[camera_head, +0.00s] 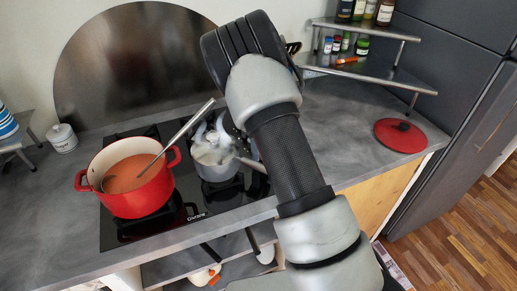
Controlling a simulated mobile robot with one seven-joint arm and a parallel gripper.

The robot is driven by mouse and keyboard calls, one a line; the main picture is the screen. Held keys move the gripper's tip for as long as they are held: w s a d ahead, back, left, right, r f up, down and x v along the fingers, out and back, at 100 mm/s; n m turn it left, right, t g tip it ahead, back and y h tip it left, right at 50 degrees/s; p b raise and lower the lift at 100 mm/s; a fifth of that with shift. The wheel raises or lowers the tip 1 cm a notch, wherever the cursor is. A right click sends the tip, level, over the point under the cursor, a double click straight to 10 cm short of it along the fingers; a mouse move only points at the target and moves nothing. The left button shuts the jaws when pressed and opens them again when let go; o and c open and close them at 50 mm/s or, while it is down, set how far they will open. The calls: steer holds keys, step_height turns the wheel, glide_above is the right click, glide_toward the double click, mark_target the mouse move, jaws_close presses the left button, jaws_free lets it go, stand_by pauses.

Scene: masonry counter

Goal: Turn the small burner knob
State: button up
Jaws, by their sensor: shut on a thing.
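The black stove top (122,232) is set into the grey counter. A small dark shape near its front edge may be a knob, but it is too small to tell. I cannot make out the small burner knob for sure; my arm covers the right part of the stove. A red pot (140,202) with reddish soup and a ladle stands on the left of the stove. A small grey pot (217,172) stands to its right, with white steam over it. My arm rises across the middle of the view, and my gripper is hidden behind it or out of view.
A red lid (400,136) lies on the counter at the right. A corner shelf (370,69) with jars and bottles stands behind. A white lidded jar (62,138) is at the left. The counter between the corner shelf and the red lid is mostly free.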

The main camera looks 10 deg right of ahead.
steer(key=o, duration=1.1)
step_height(320, 180, up, 18)
steer(key=shift+f, duration=0.25)
